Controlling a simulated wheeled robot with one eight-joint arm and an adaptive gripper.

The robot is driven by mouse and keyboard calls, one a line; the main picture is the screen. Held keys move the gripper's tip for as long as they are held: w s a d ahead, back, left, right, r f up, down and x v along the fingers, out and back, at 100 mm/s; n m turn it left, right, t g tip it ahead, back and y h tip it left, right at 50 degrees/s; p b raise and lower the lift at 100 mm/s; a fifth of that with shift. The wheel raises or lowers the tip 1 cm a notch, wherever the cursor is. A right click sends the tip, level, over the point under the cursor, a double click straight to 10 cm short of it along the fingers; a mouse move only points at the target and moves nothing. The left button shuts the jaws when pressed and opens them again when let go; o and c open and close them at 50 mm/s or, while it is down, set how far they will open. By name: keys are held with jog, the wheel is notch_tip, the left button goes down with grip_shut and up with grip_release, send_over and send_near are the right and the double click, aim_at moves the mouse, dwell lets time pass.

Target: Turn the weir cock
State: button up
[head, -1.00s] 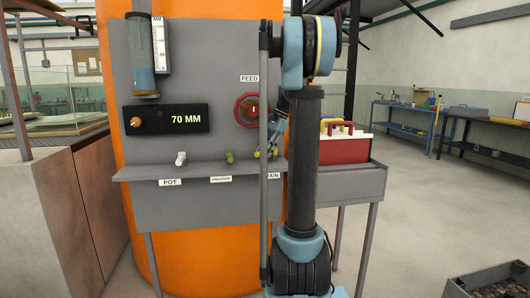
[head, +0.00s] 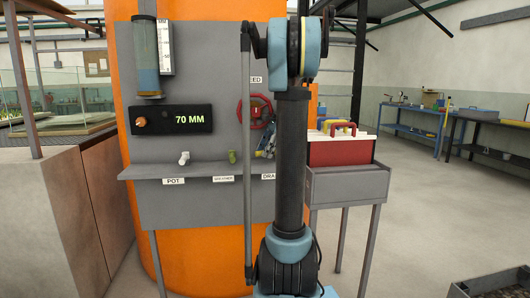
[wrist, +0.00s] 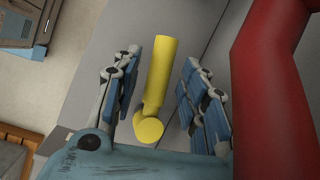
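A yellow cock with a straight lever and a rounded end (wrist: 160,75) shows in the wrist view. It lies between the two fingers of my gripper (wrist: 160,100). The fingers are open, with a gap on each side of the lever. A white cock (head: 184,158) stands above the POT label and an olive cock (head: 232,157) above the middle label. No label reading WEIR is legible.
A red FEED handwheel (head: 243,112) is on the grey panel (head: 150,205), close above my gripper. A display (head: 172,119) reads 70 MM. A ledge (head: 205,170) runs under the cocks. A grey stand (head: 350,185) holding a red box (head: 340,152) is to the right.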

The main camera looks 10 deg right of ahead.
jog(key=v, duration=1.2)
jog(key=shift+w, duration=0.1)
